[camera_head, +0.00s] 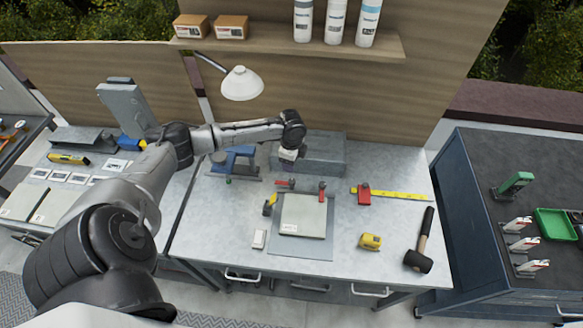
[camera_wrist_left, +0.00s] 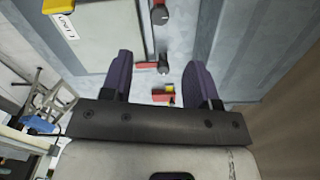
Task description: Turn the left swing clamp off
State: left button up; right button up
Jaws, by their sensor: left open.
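A flat grey plate (camera_head: 303,215) lies on a larger sheet on the workbench, with two small red swing clamps at its back edge. The left swing clamp (camera_head: 285,183) has a red arm and dark knob; the right swing clamp (camera_head: 322,190) stands at the back right corner. My left gripper (camera_head: 287,156) hangs above and behind the left clamp, apart from it in the head view. In the left wrist view its two purple fingers (camera_wrist_left: 155,65) are spread and empty, with a dark-knobbed red clamp (camera_wrist_left: 163,68) seen between them. My right gripper is not in view.
A grey block (camera_head: 322,153) stands behind the gripper, and a blue vise (camera_head: 236,160) to its left. A desk lamp (camera_head: 241,84) hangs above. A yellow-black tool (camera_head: 270,204) lies left of the plate.

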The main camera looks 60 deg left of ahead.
pick_arm(q)
jog(key=shift+r, duration=1)
